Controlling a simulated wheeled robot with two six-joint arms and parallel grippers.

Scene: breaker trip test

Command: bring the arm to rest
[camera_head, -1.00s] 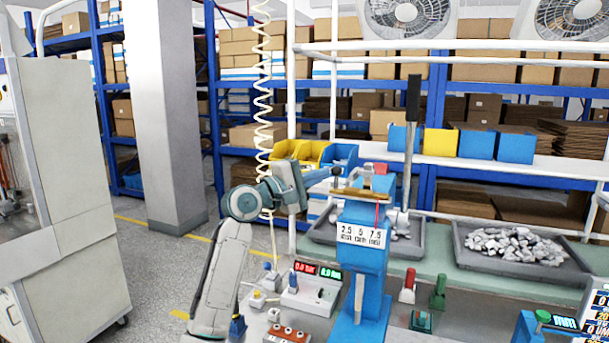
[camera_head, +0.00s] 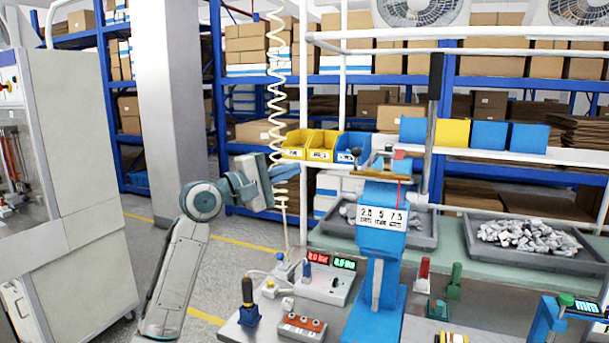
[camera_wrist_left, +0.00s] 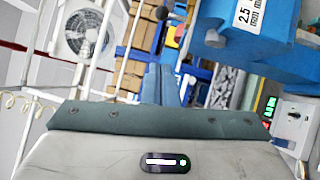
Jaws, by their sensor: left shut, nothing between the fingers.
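My left arm rises from the lower left in the head view. Its left gripper (camera_head: 284,172) is raised, left of the blue stand (camera_head: 382,230) and apart from it. In the left wrist view the fingers (camera_wrist_left: 160,84) are together with nothing between them. The stand carries a white label with numbers and a small mechanism on top; its blue body also shows at the upper right of the wrist view (camera_wrist_left: 275,60). My right gripper is not in view.
A grey tray of metal pieces (camera_head: 470,250) lies right. Yellow and blue bins (camera_head: 322,143) and a coiled cord (camera_head: 277,100) are behind the gripper.

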